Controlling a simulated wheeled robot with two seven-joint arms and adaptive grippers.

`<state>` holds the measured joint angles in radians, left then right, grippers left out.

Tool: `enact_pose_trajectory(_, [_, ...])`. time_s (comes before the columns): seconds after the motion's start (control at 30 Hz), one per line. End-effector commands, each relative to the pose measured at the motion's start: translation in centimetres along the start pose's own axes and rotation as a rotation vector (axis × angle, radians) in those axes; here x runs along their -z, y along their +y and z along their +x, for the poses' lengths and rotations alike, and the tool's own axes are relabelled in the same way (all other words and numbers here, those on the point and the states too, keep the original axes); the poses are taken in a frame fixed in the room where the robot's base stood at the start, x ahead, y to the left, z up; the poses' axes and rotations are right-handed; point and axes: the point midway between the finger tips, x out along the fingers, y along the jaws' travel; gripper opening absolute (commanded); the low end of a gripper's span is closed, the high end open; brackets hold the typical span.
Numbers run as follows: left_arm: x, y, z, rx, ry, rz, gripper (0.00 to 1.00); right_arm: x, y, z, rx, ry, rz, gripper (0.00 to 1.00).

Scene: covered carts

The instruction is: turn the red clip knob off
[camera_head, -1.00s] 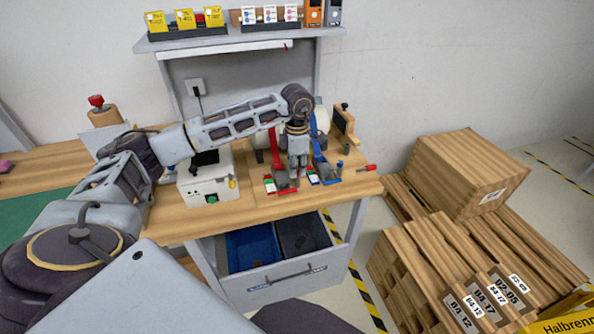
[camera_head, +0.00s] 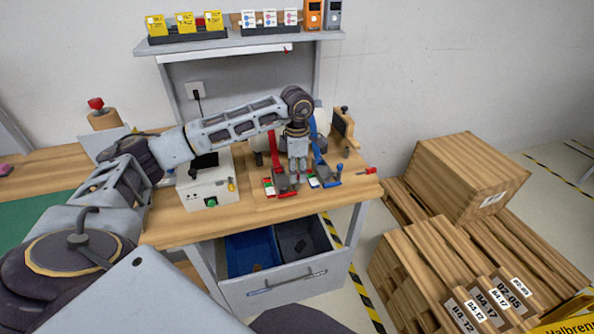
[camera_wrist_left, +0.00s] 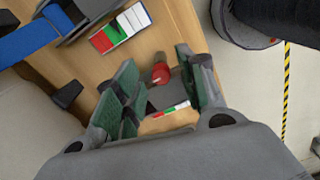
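The red clip (camera_head: 284,181) is a red toggle fixture on the wooden bench, with a red, green and white label beside it. My left gripper (camera_head: 298,174) points down at the front of this clip and partly covers it. In the left wrist view the red knob (camera_wrist_left: 160,73) shows between the two green-padded fingers of my left gripper (camera_wrist_left: 162,92). The fingers stand apart, with visible gaps beside the knob. I cannot tell whether either finger touches it. The right gripper is not in view.
A blue clip (camera_head: 322,172) stands close on the right; its blue bar also shows in the left wrist view (camera_wrist_left: 32,41). A white box (camera_head: 207,184) with a green button is left. An open drawer (camera_head: 275,288) juts out below. Crates (camera_head: 468,175) stand right.

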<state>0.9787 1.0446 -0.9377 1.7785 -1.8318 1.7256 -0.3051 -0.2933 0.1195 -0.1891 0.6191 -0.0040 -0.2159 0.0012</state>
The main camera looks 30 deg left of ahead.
Motion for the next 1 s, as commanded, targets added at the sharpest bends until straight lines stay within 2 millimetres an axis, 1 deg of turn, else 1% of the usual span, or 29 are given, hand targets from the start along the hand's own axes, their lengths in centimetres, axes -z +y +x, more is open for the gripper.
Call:
enact_pose_trajectory(0.13, [0.0, -0.1, 0.1, 0.001, 0.001, 0.0, 0.4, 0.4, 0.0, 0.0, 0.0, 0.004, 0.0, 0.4])
enact_pose_trajectory(0.23, [0.0, -0.1, 0.1, 0.002, 0.002, 0.0, 0.4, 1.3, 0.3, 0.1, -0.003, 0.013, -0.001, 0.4])
enact_pose_trajectory(0.47, [0.0, 0.0, -0.9, 0.001, 0.002, 0.0, 0.4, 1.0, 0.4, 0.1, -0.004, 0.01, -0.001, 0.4])
enact_pose_trajectory(0.67, [0.0, 0.0, -3.1, 0.0, 0.0, 0.001, 0.4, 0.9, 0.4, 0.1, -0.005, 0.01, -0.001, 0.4])
enact_pose_trajectory(1.0, [-0.1, 0.0, -8.1, 0.0, -0.001, 0.001, 0.4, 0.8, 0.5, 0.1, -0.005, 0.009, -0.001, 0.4])
